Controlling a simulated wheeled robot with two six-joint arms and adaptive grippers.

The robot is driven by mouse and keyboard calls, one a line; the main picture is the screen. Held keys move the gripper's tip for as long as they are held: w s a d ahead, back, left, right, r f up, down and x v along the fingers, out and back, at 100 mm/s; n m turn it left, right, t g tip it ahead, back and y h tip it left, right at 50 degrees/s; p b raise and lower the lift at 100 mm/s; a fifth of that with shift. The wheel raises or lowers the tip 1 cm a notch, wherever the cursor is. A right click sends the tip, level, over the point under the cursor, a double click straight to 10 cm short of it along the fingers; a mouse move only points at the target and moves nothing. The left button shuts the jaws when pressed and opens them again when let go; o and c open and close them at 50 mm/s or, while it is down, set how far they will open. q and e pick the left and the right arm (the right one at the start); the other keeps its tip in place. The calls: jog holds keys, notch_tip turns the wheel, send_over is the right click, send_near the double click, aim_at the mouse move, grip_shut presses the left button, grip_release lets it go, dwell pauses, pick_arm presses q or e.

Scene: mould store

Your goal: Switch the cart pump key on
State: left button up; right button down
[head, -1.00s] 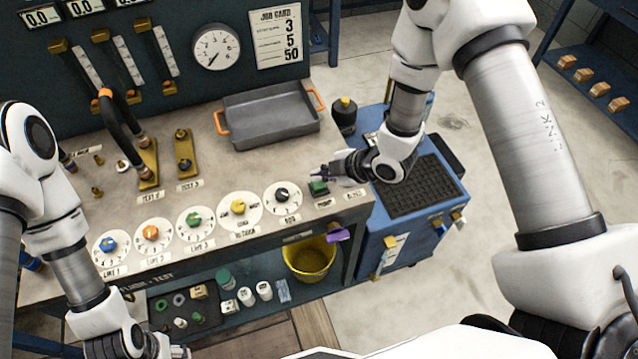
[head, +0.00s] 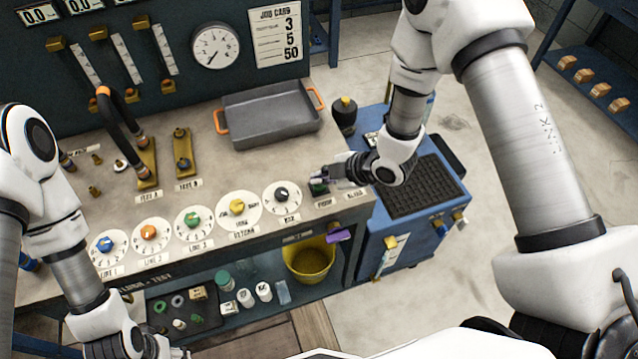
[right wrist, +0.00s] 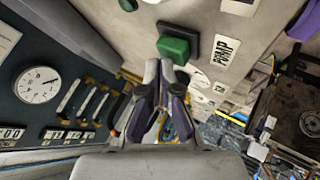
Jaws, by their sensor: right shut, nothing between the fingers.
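The pump key is a green rocker block (right wrist: 173,48) on a dark base beside a PUMP label (right wrist: 225,50) in the right wrist view. In the head view it sits at the bench's front right corner and is mostly hidden by my right gripper (head: 322,178). That gripper is shut and empty, with its fingertips (right wrist: 166,68) close to the key's near edge; I cannot tell whether they touch it. My left gripper (head: 160,348) is at the bottom left, low in front of the bench, and its fingers do not show clearly.
The blue cart (head: 428,232) with a black mat stands right of the bench. Several coloured dials (head: 237,207) line the bench front. A grey tray (head: 268,118) and a dark bottle (head: 344,115) stand behind. A yellow bucket (head: 310,262) is on the shelf below.

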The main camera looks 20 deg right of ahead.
jog(key=shift+f, duration=0.2)
dwell(0.3)
jog(key=shift+r+p, duration=0.5)
jog(key=shift+r, duration=0.45)
notch_tip(320, 180, up, 6)
jog(key=p, duration=0.4)
